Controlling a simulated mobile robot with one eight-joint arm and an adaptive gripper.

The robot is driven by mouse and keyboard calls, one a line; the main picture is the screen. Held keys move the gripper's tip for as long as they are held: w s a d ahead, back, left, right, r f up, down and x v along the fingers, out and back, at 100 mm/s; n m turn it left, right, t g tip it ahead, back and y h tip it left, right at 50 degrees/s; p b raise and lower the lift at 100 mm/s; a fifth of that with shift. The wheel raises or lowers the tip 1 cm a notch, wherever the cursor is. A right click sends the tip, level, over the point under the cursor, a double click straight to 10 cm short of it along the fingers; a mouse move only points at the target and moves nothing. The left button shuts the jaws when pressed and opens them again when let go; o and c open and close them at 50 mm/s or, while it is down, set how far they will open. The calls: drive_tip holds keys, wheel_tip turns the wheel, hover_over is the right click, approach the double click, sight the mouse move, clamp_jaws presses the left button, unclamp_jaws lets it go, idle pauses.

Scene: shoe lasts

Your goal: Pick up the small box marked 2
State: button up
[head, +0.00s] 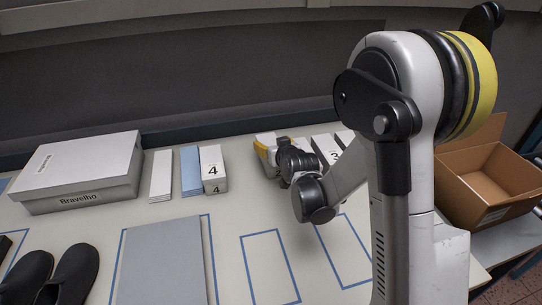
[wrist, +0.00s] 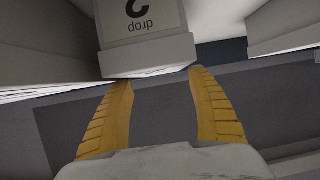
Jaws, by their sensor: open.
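A small white box (wrist: 150,55) shows at the top of the wrist view, with small lettering and a dark figure cut off by the frame edge, so I cannot read its number for certain. My gripper (wrist: 160,78) is open, its two yellow fingers apart on either side of the box's near end. The fingertips are at or just short of it; contact cannot be told. In the head view my gripper (head: 264,151) is at the row of small boxes at the back of the table, and my arm hides much of that spot.
A box marked 3 (head: 327,151) stands right of my gripper. A large shoebox (head: 80,172), dark shoes (head: 72,275) and a grey board (head: 162,262) are further left. An open carton (head: 487,185) is at right.

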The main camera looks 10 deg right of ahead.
sight(268, 139)
drive_tip(key=x, duration=0.5)
drive_tip(key=shift+b, duration=0.3)
drive_tip(key=c, duration=0.9)
drive_tip(key=shift+r, duration=0.2)
drive_tip(key=shift+c, duration=0.2)
